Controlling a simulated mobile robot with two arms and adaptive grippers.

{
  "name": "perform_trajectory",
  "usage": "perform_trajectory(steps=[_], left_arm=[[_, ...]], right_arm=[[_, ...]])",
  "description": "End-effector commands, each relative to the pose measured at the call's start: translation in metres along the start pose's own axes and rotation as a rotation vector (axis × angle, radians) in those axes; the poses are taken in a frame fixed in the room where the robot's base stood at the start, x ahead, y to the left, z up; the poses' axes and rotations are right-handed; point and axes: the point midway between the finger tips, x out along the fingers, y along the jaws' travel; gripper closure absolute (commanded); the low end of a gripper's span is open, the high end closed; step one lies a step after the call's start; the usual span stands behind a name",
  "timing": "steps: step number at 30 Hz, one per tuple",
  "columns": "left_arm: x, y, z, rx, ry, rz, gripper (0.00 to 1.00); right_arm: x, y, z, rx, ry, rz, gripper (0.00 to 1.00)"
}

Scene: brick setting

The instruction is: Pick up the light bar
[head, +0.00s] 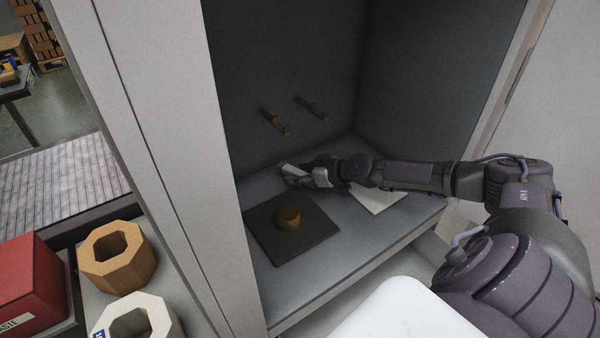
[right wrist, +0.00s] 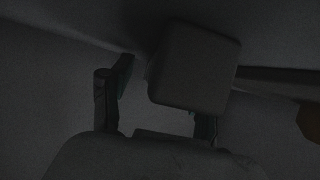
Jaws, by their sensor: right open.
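A pale bar (head: 290,169), which looks like the light bar, lies at the back left of the shelf floor inside the grey cabinet. My right gripper (head: 299,180) reaches in from the right and is right by the bar, partly covering it. In the right wrist view a dim square-ended block (right wrist: 195,67), apparently the same bar, shows beyond and partly between the open fingers of my right gripper (right wrist: 155,108). It sits closer to the right finger. That view is very dark, so contact cannot be told. My left gripper is not in view.
A dark square mat (head: 313,238) with a brown round block (head: 288,218) lies in front of the gripper. A white sheet (head: 378,199) lies under my forearm. Two pegs (head: 275,122) stick out of the back wall. The cabinet's left wall (head: 185,120) bounds the opening.

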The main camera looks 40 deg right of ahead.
Motion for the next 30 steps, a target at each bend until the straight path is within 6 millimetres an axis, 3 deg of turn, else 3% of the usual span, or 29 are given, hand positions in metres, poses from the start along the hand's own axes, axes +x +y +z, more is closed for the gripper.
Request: perform_trajectory(steps=[6,15,17,30], left_arm=[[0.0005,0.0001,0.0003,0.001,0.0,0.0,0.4],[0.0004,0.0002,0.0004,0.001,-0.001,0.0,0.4],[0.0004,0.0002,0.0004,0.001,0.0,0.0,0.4],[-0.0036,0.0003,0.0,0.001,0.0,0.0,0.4]], right_arm=[[0.0003,0.0,0.0005,0.0,0.0,0.0,0.43],[0.0,0.0001,0.0004,0.0,0.0,0.0,0.93],[0.0,0.0001,0.0003,0.0,0.0,0.0,1.0],[-0.0045,0.0008,-0.0091,-0.003,0.002,0.001,1.0]])
